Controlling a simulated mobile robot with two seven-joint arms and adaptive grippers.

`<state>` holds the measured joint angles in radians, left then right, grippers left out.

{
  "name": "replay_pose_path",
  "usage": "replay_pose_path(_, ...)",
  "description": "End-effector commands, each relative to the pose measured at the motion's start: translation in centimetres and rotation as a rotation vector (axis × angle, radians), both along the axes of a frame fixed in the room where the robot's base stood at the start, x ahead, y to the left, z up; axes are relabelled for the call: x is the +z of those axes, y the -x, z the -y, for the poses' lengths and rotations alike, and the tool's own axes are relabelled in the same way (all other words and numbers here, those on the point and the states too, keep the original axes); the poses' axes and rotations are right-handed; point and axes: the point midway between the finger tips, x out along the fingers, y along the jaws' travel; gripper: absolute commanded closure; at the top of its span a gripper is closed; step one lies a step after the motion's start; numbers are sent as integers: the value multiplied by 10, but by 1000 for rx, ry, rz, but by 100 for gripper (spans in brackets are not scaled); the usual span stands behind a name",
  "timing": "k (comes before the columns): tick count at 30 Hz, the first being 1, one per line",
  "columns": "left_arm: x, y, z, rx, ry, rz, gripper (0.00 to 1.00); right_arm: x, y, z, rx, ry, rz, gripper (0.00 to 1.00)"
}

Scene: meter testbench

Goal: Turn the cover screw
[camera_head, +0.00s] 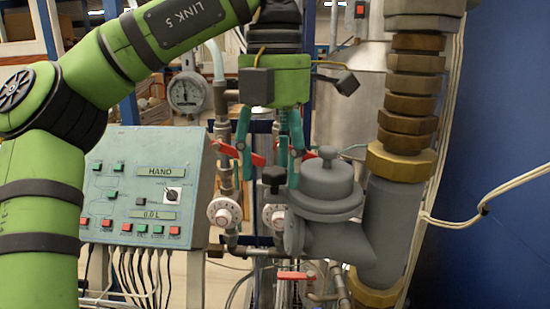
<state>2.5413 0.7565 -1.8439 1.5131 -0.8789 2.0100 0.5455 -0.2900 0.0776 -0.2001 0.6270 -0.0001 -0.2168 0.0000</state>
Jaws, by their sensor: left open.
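My left gripper (268,170) hangs down from its green arm with its teal fingers apart and nothing seen held between them. A black knob-headed screw (273,177), which looks like the cover screw, stands at the left edge of the grey meter housing. In the picture it lies between my left fingertips, nearer the right one. I cannot tell whether either finger touches it. The round grey cover (327,180) with a small top knob sits on the grey meter body (335,238). The right finger overlaps the cover's left side. My right gripper is not in view.
A control panel (145,188) with buttons stands at the left. Brass fittings (402,160) on a thick grey pipe rise close right of the meter. A round gauge (186,92), red valve handles (296,276) and white dials (224,212) crowd the pipes. A blue wall (495,225) closes the right side.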

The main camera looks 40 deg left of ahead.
Motion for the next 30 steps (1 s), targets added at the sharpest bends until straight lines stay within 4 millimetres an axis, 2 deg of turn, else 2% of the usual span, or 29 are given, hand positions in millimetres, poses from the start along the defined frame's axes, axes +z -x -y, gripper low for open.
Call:
replay_pose_path(6, 0, 0, 0, 0, 0, 0, 43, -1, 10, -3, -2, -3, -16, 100)
replay_pose_path(7, 0, 0, 0, 0, 0, 0, 51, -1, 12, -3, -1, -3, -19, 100)
replay_pose_path(8, 0, 0, 0, 0, 0, 0, 63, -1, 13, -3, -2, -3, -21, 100)
replay_pose_path(9, 0, 0, 0, 0, 0, 0, 79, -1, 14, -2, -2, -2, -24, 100)
replay_pose_path(11, 0, 0, 0, 0, 0, 0, 100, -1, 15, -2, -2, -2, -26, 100)
replay_pose_path(23, 0, 0, 0, -36, -2, -2, 100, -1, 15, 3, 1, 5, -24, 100)
replay_pose_path(30, 0, 0, 0, -170, -4, -2, 100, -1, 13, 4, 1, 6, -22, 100)
